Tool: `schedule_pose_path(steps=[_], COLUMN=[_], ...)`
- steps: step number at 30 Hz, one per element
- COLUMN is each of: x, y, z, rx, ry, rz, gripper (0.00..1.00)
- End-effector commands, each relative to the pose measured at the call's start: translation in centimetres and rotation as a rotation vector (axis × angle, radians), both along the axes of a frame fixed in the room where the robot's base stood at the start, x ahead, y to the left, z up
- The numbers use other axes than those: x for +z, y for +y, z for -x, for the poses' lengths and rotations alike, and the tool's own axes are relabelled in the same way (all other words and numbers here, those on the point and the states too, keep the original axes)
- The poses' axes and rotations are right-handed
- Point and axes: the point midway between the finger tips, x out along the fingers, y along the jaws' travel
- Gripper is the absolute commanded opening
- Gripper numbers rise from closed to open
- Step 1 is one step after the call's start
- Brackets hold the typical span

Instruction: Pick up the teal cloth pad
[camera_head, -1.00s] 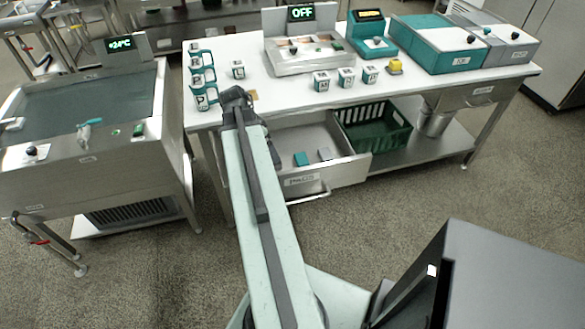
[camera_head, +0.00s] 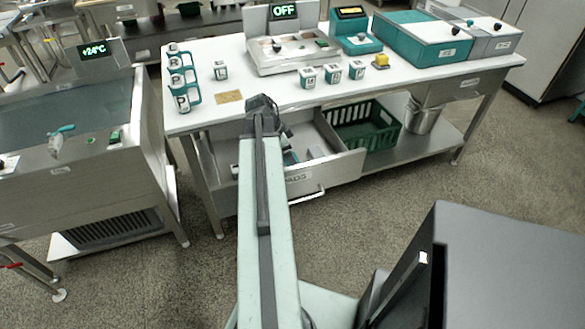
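The teal cloth pad (camera_head: 290,157) lies in the open drawer (camera_head: 340,167) under the white table. My arm partly hides it on its left side. A grey pad (camera_head: 315,152) lies to its right in the same drawer. My gripper (camera_head: 262,103) is at the far end of my pale green arm, seen from behind, above the left rear part of the drawer near the table's front edge. It appears apart from the teal pad. Its fingers are too dark and small to tell whether they are open or shut.
The white tabletop (camera_head: 210,62) overhangs the drawer and bears teal-handled jugs (camera_head: 182,95), a tan pad (camera_head: 229,97) and small labelled containers (camera_head: 332,75). A green crate (camera_head: 385,137) stands right of the drawer on the lower shelf. A steel basin unit (camera_head: 70,120) stands at left.

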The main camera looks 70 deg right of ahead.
Motion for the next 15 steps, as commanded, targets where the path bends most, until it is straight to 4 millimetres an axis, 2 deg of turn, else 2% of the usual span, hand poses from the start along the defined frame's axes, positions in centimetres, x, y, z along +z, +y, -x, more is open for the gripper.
schedule_pose_path(steps=[1,3,10,11,15], x=[-1.83,-2.53,-2.22,-2.21,-2.21], y=[-0.25,-0.5,-0.6,-0.6,-0.59], z=[0.27,0.57,0.73,0.72,0.74], rx=[-0.001,0.0,0.0,0.0,0.0], ry=[0.0,0.0,0.0,0.0,0.0], rz=[0.0,0.0,0.0,0.0,0.0], gripper=[0.94,0.94,0.94,0.88,0.49])
